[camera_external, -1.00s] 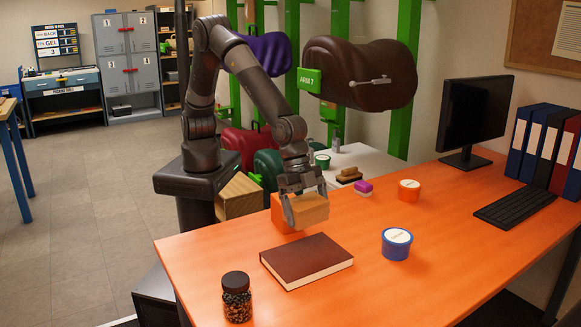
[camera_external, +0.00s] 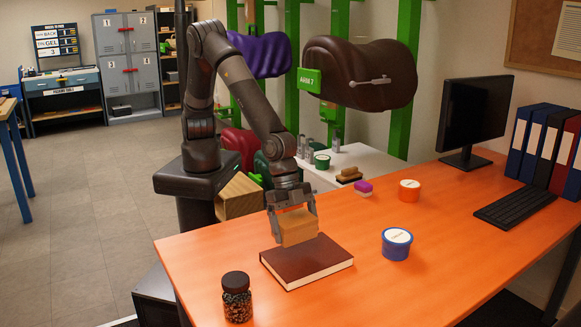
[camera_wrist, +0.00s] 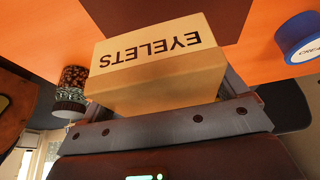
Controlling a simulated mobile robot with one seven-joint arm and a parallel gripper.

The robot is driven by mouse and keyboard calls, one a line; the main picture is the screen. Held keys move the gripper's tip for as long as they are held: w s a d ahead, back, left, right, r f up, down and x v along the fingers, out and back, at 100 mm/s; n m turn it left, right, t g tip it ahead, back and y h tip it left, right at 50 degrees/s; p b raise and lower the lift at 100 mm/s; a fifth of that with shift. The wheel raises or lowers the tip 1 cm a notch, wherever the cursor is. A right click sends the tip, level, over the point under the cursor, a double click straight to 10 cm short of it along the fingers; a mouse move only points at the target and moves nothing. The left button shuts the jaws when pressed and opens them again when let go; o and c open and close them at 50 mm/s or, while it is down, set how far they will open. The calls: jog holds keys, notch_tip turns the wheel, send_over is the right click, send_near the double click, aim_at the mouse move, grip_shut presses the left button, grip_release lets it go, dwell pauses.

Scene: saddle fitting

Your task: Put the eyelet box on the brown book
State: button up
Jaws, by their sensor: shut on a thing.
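The eyelet box (camera_external: 297,228) is a tan box; its "EYELETS" label shows upside down in the wrist view (camera_wrist: 155,75). My gripper (camera_external: 292,212) is shut on it, with a finger on each side. The brown book (camera_external: 305,258) lies flat on the orange desk. In the external view the box is at the book's far edge and overlaps it in the picture; I cannot tell whether they touch. In the wrist view part of the book (camera_wrist: 170,15) shows beyond the box.
A jar of dark beads (camera_external: 237,297) stands left of the book, near the desk's front edge. A blue tub (camera_external: 396,244) stands right of the book.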

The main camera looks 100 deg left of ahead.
aim_at(310, 237)
jog(key=w+f, duration=0.1)
jog(key=w+a+f, duration=0.1)
jog(key=w, duration=0.1)
jog(key=shift+w+a, duration=0.1)
jog(key=shift+f, duration=1.95)
jog(key=shift+f, duration=0.15)
jog(key=o, duration=1.1)
jog(key=shift+c, duration=0.2)
jog(key=v, duration=1.2)
